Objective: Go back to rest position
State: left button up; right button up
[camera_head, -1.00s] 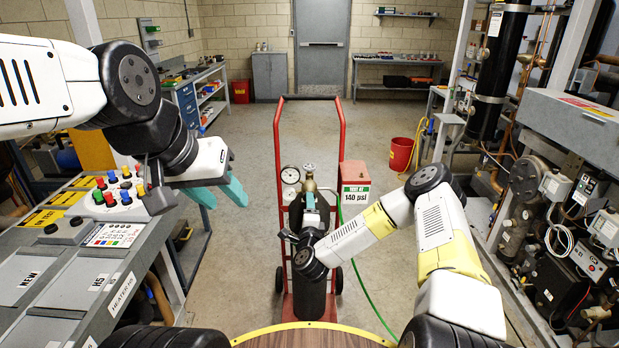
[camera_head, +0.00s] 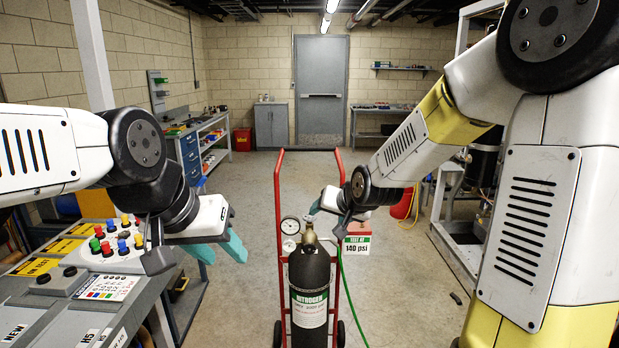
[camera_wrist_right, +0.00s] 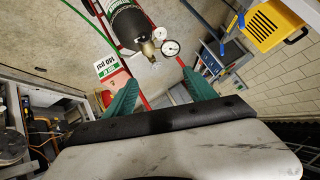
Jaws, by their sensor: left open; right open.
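My left gripper (camera_head: 236,240) is at the left in the head view, its teal fingers apart and empty, beside the control bench. My right gripper (camera_head: 318,206) is raised near the top of the nitrogen cylinder (camera_head: 309,272), partly hidden by its own wrist. In the right wrist view, the teal fingers of this gripper (camera_wrist_right: 160,78) are spread with nothing between them. The cylinder (camera_wrist_right: 127,22) and its gauge (camera_wrist_right: 170,47) show beyond the fingertips there. The black cylinder stands upright on the red hand cart (camera_head: 278,215).
The control bench (camera_head: 75,285) with colored buttons is at the left. A red box labeled 140 psi (camera_head: 357,242) is by the cart, with a green hose (camera_head: 350,290) below. A red bucket (camera_head: 404,204) stands behind my right arm. The floor toward the grey door (camera_head: 321,85) is clear.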

jog(key=s+d+r+g, duration=0.1)
jog(key=s+d+r, duration=0.1)
jog(key=s, duration=0.7)
jog(key=s+d+r+n+g+h, duration=0.1)
jog(key=s+d+r, duration=0.2)
jog(key=s, duration=0.6)
jog(key=s+d+r+g, duration=0.1)
jog(key=s+d, duration=0.3)
jog(key=s, duration=0.4)
jog(key=shift+s+r+n, duration=0.4)
jog(key=shift+r, duration=0.25)
